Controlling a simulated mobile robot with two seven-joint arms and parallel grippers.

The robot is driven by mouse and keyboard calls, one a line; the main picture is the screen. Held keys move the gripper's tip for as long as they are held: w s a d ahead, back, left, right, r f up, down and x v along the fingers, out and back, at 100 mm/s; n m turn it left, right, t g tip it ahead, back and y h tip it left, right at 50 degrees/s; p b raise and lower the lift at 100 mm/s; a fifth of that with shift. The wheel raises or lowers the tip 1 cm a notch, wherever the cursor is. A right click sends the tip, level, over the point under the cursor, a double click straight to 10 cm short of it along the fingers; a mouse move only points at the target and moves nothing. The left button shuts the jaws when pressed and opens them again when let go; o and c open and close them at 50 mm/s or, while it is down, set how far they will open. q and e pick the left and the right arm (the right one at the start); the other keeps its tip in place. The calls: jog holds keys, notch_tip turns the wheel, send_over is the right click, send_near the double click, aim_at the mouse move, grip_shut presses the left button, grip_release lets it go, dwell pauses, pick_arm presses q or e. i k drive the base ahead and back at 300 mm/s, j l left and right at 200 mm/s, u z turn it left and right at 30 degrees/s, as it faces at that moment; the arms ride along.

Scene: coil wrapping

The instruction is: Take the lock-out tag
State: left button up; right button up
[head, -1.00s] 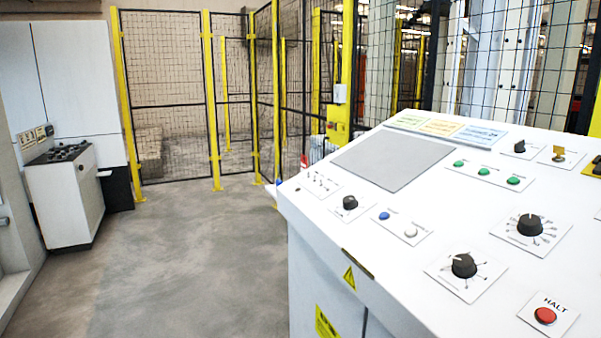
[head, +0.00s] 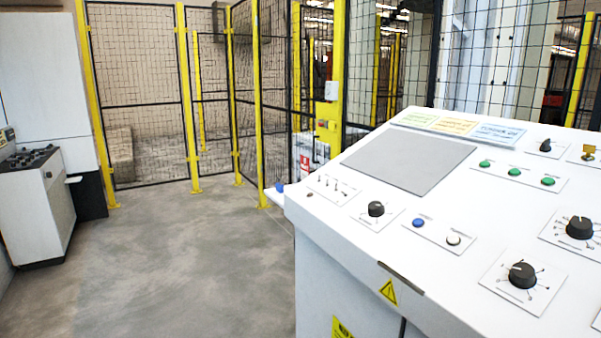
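I cannot make out a lock-out tag with certainty. A small white item with a red mark (head: 307,164) shows low at the fence, just behind the console's far left corner; it is too small to read. A yellow box (head: 328,112) is on the fence post above it, with a small white box (head: 331,90) higher up. Neither of my grippers is in view.
A white control console (head: 330,215) with knobs, buttons and a grey panel (head: 408,163) fills the right. Yellow-posted mesh fencing (head: 138,95) stands behind. A white cabinet (head: 40,205) stands at left. The concrete floor (head: 180,265) between is clear.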

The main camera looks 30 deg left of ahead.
aim_at(304, 167)
jog(key=i+j, duration=0.1)
jog(key=j, duration=0.3)
jog(key=i+j+z, duration=0.1)
jog(key=j, duration=0.25)
jog(key=i+j, duration=0.1)
jog(key=j, duration=0.3)
jog(key=i+j+z, duration=0.1)
jog(key=j, duration=0.3)
jog(key=i+j, duration=0.15)
jog(key=j, duration=0.25)
jog(key=i+j+z, duration=0.1)
jog(key=j, duration=0.25)
jog(key=i+j, duration=0.1)
jog(key=j, duration=0.3)
jog(key=i+j, duration=0.15)
jog(key=j, duration=0.25)
jog(key=i+j+z, duration=0.1)
jog(key=j, duration=0.25)
jog(key=i+j, duration=0.2)
jog(key=j, duration=0.2)
jog(key=i+j, duration=0.25)
jog(key=j, duration=0.15)
jog(key=i+j+z, duration=0.1)
jog(key=i+j, duration=0.35)
jog(key=j, duration=0.35)
jog(key=l+z, duration=0.05)
